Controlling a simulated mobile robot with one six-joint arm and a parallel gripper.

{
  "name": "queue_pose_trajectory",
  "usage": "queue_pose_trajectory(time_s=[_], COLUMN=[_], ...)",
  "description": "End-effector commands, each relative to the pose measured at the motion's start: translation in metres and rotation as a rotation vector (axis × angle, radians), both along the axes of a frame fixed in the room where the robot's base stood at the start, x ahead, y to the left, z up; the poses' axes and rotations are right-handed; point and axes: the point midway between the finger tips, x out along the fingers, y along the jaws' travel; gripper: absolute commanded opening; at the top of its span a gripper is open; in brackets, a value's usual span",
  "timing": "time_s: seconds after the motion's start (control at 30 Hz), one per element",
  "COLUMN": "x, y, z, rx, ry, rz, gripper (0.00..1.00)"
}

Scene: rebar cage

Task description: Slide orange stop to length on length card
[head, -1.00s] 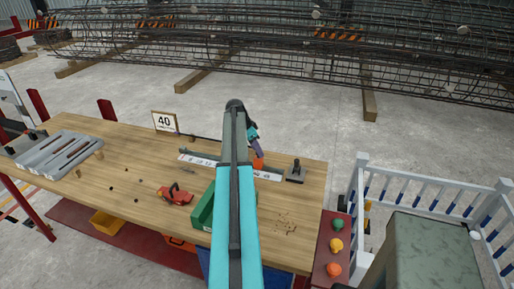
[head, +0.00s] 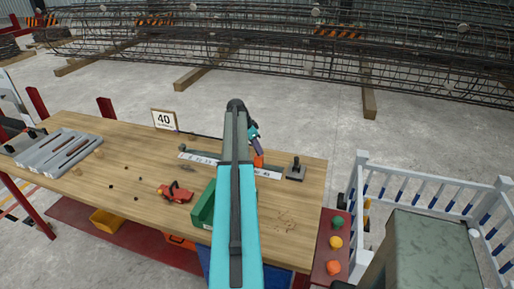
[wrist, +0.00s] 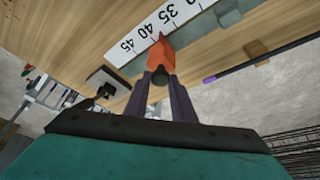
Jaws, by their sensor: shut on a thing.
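The orange stop (wrist: 160,60) sits at the edge of the white length scale (wrist: 140,40) in the wrist view. Its pointed tip is close to the 40 mark, with 45 to its left and 35 to its right. The purple fingers of my gripper (wrist: 160,78) are shut on the stop. In the head view the stop (head: 259,161) is near the right part of the scale (head: 268,174), partly hidden by my gripper (head: 257,151). The length card (head: 164,119) stands at the table's back edge and reads 40.
A dark block with a post (head: 296,171) stands at the scale's right end. A green bin (head: 204,208), a red tool (head: 175,192) and a grey tray (head: 58,155) are on the wooden table (head: 130,165). Coloured buttons (head: 335,242) are at the right.

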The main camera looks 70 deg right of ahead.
Motion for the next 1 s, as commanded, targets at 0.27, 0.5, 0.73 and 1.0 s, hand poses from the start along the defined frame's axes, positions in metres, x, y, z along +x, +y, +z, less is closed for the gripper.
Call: queue_pose_trajectory(time_s=[0.27,0.5,0.73,1.0], x=[-0.022,-0.022,-0.021,-0.021], y=[-0.001,-0.001,-0.001,-0.001], z=[-0.002,0.000,0.000,0.000], rx=[0.001,0.001,0.001,0.000], ry=[0.001,0.001,0.001,0.000], rz=[0.000,0.001,0.001,0.001], gripper=[0.00,0.00,0.41,0.41])
